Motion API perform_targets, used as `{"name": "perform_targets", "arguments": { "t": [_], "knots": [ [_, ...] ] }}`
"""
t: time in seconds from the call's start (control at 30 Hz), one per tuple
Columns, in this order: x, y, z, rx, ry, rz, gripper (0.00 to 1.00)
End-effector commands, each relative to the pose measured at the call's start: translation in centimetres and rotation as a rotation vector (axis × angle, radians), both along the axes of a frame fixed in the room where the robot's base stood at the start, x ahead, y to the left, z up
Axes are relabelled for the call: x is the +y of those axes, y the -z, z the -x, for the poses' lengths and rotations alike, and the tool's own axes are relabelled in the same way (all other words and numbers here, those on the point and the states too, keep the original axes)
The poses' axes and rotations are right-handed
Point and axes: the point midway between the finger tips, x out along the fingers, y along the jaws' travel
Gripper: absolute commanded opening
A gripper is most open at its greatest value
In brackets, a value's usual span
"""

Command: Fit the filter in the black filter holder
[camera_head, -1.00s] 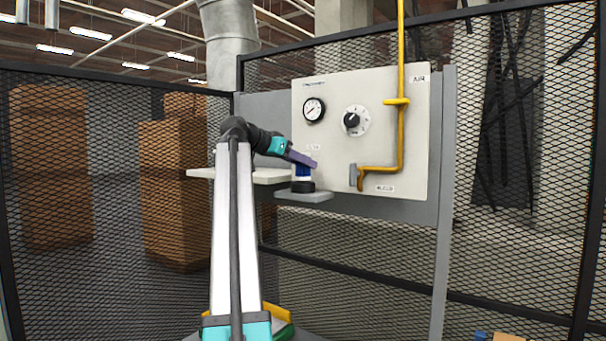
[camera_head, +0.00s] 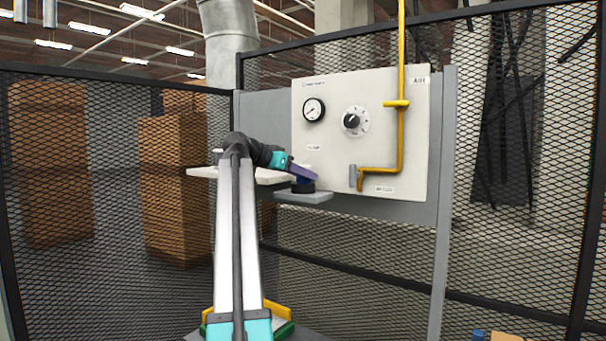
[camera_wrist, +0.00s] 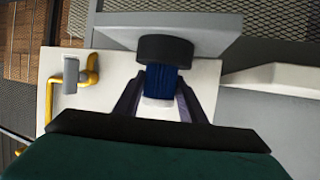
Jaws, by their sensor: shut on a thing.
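The blue ribbed filter (camera_wrist: 162,82) has a pale end (camera_wrist: 158,106) and sits between the fingers of my gripper (camera_wrist: 159,100) in the wrist view. Its other end meets the black filter holder (camera_wrist: 165,48), and part of the blue body shows outside the holder. I cannot tell how deep it goes in. In the head view the holder (camera_head: 303,188) stands on a small grey shelf (camera_head: 306,197). My gripper (camera_head: 312,176) is just above it, shut on the filter (camera_head: 303,180), which is mostly hidden by the purple fingers.
A light panel (camera_head: 340,140) with a gauge (camera_head: 314,109), a dial (camera_head: 352,121) and a yellow pipe (camera_head: 400,150) rises behind the shelf. A white ledge (camera_head: 270,177) lies to the left. Mesh fencing surrounds the area.

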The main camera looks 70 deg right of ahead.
Motion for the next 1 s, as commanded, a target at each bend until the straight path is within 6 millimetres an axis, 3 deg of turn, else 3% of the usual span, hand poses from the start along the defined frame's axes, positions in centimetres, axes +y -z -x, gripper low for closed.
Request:
{"name": "perform_targets", "arguments": {
  "t": [0.27, 0.3, 0.4, 0.83, 1.0],
  "knots": [
    [0.0, 0.3, 0.0, 0.001, 0.000, 0.001, 0.12],
    [0.0, 0.3, 0.0, 0.000, 0.000, 0.000, 0.44],
    [0.0, 0.2, 0.0, 0.000, 0.000, 0.000, 0.56],
    [0.0, -0.1, 0.0, 0.000, -0.001, 0.000, 0.56],
    [1.2, -0.5, -0.9, 0.000, -0.003, 0.001, 0.56]
  ]
}}
